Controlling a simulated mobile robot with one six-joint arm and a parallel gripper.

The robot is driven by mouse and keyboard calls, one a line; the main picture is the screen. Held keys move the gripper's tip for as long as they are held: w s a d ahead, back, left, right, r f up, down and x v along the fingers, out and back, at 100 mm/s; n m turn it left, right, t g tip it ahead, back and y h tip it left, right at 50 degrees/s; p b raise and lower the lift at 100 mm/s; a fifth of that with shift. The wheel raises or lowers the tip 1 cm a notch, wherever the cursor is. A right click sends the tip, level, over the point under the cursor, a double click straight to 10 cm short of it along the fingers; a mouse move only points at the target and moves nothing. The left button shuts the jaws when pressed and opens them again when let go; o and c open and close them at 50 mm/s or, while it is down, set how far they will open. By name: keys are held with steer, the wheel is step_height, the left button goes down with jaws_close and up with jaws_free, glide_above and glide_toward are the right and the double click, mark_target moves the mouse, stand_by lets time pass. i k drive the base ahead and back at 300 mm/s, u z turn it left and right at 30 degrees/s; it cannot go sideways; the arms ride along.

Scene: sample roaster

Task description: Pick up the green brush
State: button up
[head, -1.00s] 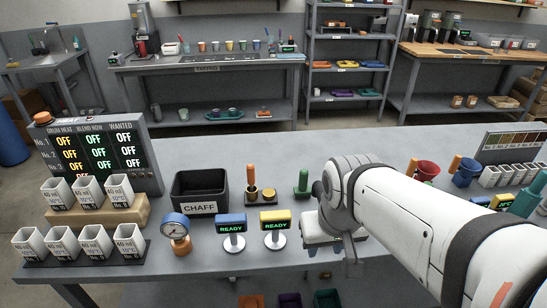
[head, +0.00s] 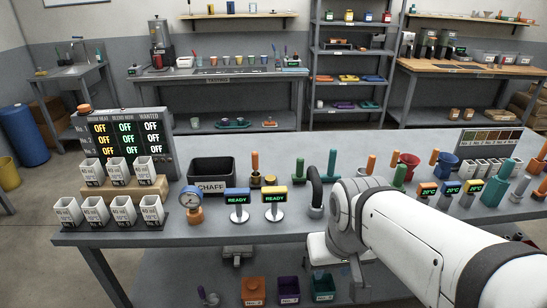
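A green brush (head: 332,165) shows in the head view as an upright green handle on the near table, just behind my arm. My white arm reaches in from the lower right. Its end, with my gripper (head: 342,262), hangs low at the table's front edge, nearer to me than the brush. The fingers cannot be made out, so whether they are open or shut does not show.
The black chaff bin (head: 212,170), a pressure gauge (head: 190,198) and blue (head: 237,198) and yellow (head: 274,197) READY displays stand left of the arm. White cups and a status board (head: 125,145) are farther left. Orange-handled tools and a red cup (head: 409,165) stand right. Coloured bins lie below.

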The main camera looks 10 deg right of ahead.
mark_target(299, 177)
steer(key=z, duration=0.15)
steer(key=i, duration=0.9)
steer(key=u, duration=0.05)
